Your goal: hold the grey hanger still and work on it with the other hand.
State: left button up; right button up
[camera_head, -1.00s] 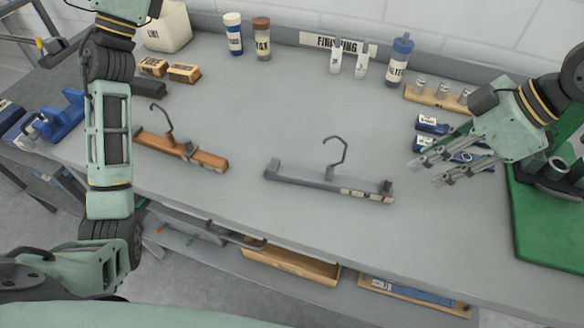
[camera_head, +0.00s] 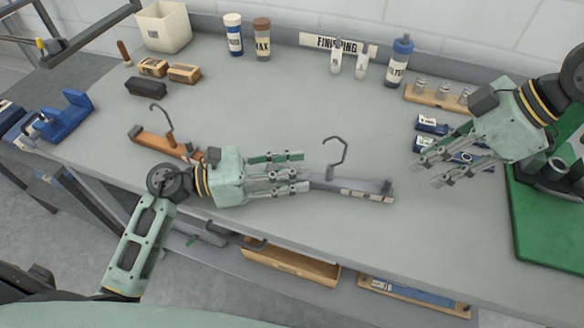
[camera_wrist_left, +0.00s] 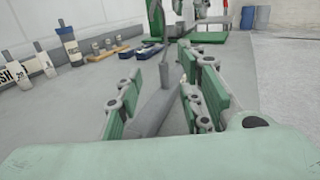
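The grey hanger (camera_head: 350,188) lies on the bench in the middle of the head view, its dark hook (camera_head: 337,152) pointing away from me. My left gripper (camera_head: 305,172) is over the hanger's left end and hides it. Its fingers are apart, and in the left wrist view the grey bar (camera_wrist_left: 157,112) runs between the open fingers (camera_wrist_left: 160,100). I see no finger clearly pressing on it. My right gripper (camera_head: 437,172) is open and empty to the right of the hanger, above some small dark blue tubes (camera_head: 432,125).
A wooden hanger (camera_head: 150,140) lies to the left, partly behind my left wrist. Bottles (camera_head: 398,65) and a white bin (camera_head: 165,27) stand along the back. A wooden rack (camera_head: 437,96) and a green mat (camera_head: 545,225) are at right. The bench behind the grey hanger is clear.

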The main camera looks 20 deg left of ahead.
aim_at(331, 164)
pick_arm(q)
jog(key=shift+s+d+f, duration=0.1)
jog(key=shift+d+f, duration=0.1)
jog(key=shift+d, duration=0.15)
jog(key=x, duration=0.7)
jog(key=shift+d, duration=0.15)
jog(key=shift+c, duration=0.3)
grip_shut()
pick_arm(e)
jog(key=shift+c, duration=0.4)
